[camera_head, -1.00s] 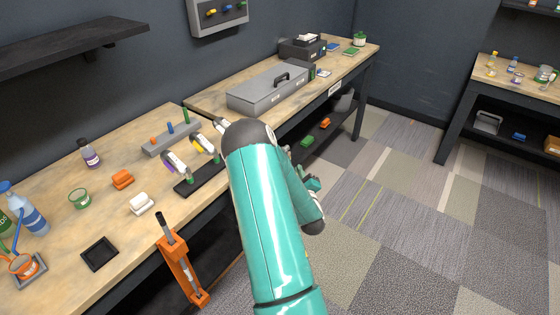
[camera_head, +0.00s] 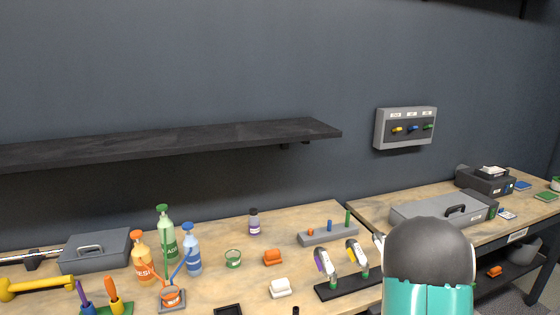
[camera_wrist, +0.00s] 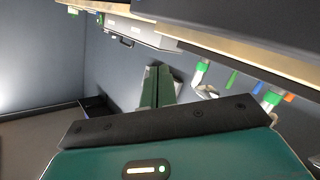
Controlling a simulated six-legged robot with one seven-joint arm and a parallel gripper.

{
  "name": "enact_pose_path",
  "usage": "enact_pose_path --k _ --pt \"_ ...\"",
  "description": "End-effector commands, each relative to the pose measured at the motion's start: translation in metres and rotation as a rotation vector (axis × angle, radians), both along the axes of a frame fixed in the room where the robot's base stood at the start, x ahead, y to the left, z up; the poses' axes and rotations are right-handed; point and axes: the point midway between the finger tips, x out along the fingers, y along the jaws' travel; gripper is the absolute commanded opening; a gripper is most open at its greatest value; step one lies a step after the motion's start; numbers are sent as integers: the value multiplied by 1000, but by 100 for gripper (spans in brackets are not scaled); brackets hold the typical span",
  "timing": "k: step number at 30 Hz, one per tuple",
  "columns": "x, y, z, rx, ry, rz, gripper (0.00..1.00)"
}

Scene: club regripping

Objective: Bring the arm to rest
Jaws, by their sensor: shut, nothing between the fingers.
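My arm shows at the lower right of the head view as a teal link with a dark grey rounded cap. It covers part of the workbench there, and my gripper is hidden in that view. In the wrist view my gripper (camera_wrist: 158,80) shows as two dark green fingers close together. It is shut and empty. It points past the bench edge, apart from the things on the bench.
The long workbench (camera_head: 200,290) holds several bottles, a black rack (camera_head: 345,288) with heads, a peg block (camera_head: 328,235) and a grey toolbox (camera_head: 440,208). A dark shelf (camera_head: 170,145) and a switch box (camera_head: 405,128) are on the wall.

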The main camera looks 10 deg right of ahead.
Motion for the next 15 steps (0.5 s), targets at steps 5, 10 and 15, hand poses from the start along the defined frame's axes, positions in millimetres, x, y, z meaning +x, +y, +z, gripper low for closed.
enact_pose_path --k 5,10,15 --pt "19 60 43 175 21 41 0" --pt "21 123 78 327 74 94 0" --pt "7 191 110 458 148 157 0"
